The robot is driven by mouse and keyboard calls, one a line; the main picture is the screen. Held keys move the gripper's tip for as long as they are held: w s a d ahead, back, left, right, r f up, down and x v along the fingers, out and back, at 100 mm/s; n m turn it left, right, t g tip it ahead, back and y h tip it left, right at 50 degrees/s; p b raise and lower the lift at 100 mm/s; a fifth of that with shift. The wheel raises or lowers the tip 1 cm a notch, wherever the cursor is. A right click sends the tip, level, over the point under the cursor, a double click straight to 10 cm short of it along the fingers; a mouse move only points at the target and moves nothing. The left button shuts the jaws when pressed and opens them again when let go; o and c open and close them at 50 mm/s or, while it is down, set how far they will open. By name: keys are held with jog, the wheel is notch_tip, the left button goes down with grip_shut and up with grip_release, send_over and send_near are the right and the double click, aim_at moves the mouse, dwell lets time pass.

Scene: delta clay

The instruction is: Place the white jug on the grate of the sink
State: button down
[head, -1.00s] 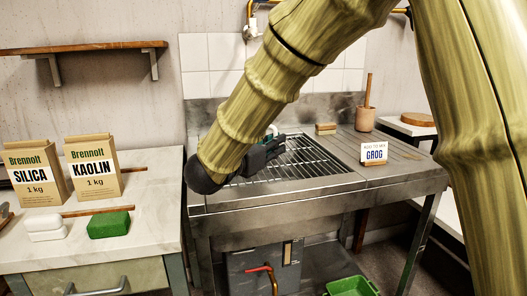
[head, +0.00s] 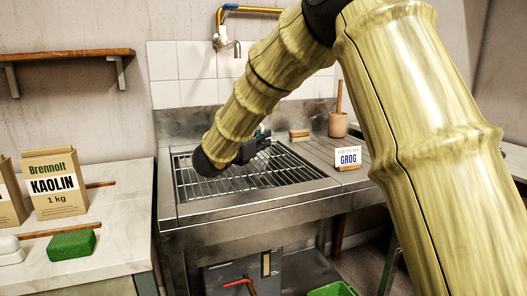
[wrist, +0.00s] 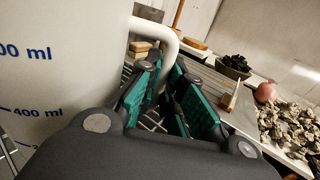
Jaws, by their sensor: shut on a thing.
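The white jug (wrist: 60,65) fills the left of the wrist view, close up, with blue "ml" markings on its side. My gripper (wrist: 165,80) has its green-padded fingers shut on the jug's white handle (wrist: 163,38). In the head view my gripper (head: 258,147) is over the rear part of the sink grate (head: 275,175). My arm hides almost all of the jug there. Grate bars show below the gripper in the wrist view, but I cannot tell whether the jug's base touches them.
A grog sign (head: 348,157), a wooden block (head: 299,135) and a pot (head: 338,124) stand on the drainboard right of and behind the grate. A tap (head: 232,45) hangs above the back. The left counter holds a kaolin bag (head: 55,185) and a green block (head: 72,245).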

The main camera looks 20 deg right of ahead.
jog(key=shift+w+d+f+b, duration=0.1)
jog(key=shift+w+f+b, duration=0.1)
jog(key=shift+f, duration=0.4)
jog(key=shift+w+d+f+b, duration=0.15)
jog(key=shift+f, duration=0.45)
jog(key=shift+w+d+f+b, duration=0.1)
jog(key=shift+w+f+b, duration=0.1)
jog(key=shift+f, duration=0.4)
jog(key=shift+f, duration=0.15)
jog(key=c, duration=1.6)
grip_release()
jog(key=shift+o, duration=0.2)
jog(key=shift+s+a, duration=0.1)
jog(key=shift+a, duration=0.1)
jog(key=p+v, duration=0.1)
jog(key=v, duration=1)
jog(key=shift+s+a+p, duration=0.2)
jog(key=shift+a+p, duration=0.05)
jog(key=shift+p, duration=0.15)
